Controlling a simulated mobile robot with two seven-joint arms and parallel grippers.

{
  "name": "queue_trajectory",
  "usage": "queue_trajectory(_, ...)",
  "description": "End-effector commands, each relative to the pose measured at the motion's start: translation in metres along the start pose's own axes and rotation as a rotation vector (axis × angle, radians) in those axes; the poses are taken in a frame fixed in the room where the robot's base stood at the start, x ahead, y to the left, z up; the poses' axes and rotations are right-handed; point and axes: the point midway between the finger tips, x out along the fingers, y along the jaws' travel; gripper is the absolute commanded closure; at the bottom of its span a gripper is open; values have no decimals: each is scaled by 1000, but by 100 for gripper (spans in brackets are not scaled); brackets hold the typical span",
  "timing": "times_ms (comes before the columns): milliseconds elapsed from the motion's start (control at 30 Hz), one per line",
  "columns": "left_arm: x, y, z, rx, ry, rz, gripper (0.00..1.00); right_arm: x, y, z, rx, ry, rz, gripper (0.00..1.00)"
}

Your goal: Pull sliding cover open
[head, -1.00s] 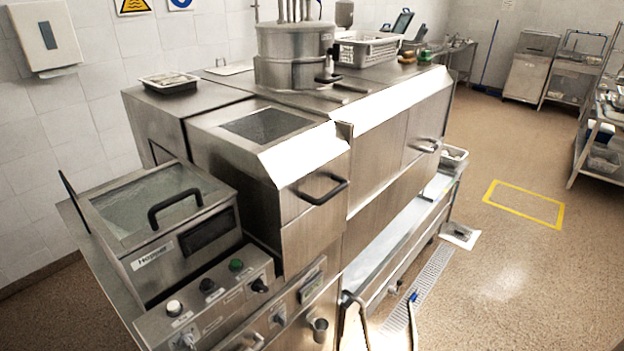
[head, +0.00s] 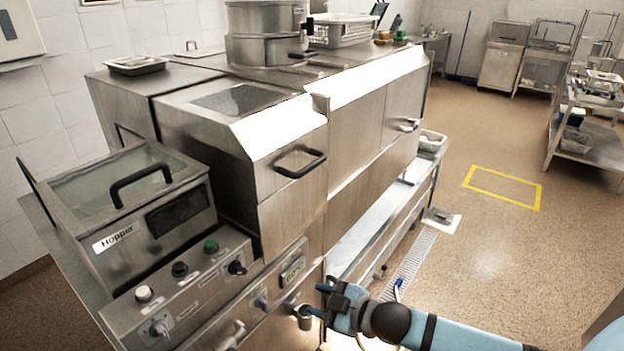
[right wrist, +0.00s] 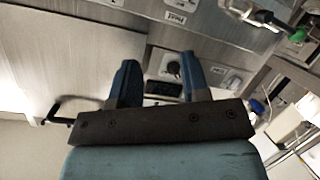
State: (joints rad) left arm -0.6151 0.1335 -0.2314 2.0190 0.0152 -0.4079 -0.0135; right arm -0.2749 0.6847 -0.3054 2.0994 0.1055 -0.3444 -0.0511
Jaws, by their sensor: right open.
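A steel machine carries several covers with handles. The front cover (head: 285,205) is a steel panel with a black bar handle (head: 300,161), and it looks shut. A glass-topped hopper lid (head: 130,185) at the left also has a black handle. Which of these is the sliding cover I cannot tell. My right gripper (head: 319,300) is open and empty, below the front cover and close to the lower control panel. In the right wrist view its two blue fingers (right wrist: 158,75) stand apart with nothing between them. My left gripper is not in view.
A control panel (head: 178,290) with knobs and buttons juts out at the lower left. A steel pot (head: 265,35) and a perforated basket (head: 342,32) stand on the machine. A floor drain (head: 415,258) runs beside it. The brown floor at right is clear around a yellow outline (head: 503,187).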

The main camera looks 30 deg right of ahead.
Motion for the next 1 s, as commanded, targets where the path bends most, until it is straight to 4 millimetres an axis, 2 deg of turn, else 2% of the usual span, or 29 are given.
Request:
queue_trajectory(33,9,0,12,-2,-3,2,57,6,20,-2,-81,26,0,58)
queue_trajectory(267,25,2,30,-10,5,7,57,3,99,-42,-389,97,8,58)
queue_trajectory(500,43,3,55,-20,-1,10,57,-23,167,-84,-697,107,40,58)
queue_trajectory(633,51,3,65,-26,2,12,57,-46,196,-106,-850,84,68,58)
queue_trajectory(800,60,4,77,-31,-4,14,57,-75,222,-128,-992,43,106,58)
queue_trajectory(1000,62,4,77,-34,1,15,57,-93,234,-140,-1058,14,127,58)
